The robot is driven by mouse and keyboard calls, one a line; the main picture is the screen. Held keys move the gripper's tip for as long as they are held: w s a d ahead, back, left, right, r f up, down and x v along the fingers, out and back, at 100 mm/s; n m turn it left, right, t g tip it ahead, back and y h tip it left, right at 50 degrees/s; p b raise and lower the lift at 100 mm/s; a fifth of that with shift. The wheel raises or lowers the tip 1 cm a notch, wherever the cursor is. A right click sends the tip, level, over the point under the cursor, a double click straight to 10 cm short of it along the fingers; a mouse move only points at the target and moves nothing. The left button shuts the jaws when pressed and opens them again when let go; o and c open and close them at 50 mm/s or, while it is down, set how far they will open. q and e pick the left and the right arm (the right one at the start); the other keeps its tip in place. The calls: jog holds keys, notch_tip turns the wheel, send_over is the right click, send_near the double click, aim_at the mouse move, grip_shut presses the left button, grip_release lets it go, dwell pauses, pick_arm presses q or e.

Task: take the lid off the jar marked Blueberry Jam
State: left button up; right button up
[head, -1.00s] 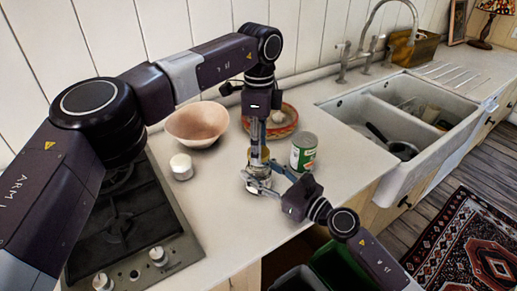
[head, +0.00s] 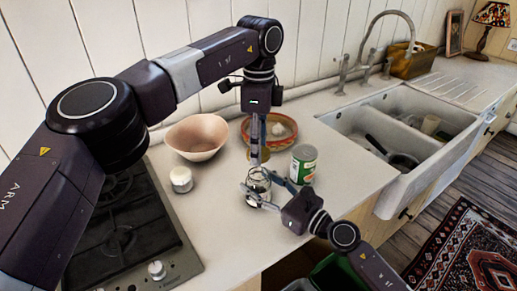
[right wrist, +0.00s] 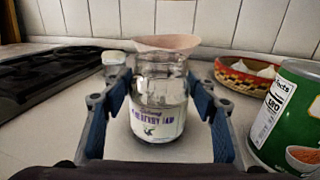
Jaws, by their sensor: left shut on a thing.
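The jar marked Blueberry Jam (right wrist: 157,110) stands upright on the counter. It also shows in the head view (head: 257,184). Its glass neck is uncovered in the right wrist view. My left gripper (head: 257,160) is above the jar, pointing down and shut on the gold lid (head: 264,154), which is partly hidden by the fingers. My right gripper (right wrist: 159,82) has its blue pads on both sides of the jar, the tips against the glass. It also shows low beside the jar in the head view (head: 259,193).
A green can (head: 303,164) stands close to the right of the jar. A pink bowl (head: 197,137), a small white jar (head: 181,180) and a patterned dish (head: 284,130) are behind. The hob (head: 125,235) is left, the sink (head: 360,128) right.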

jog(key=o, duration=0.3)
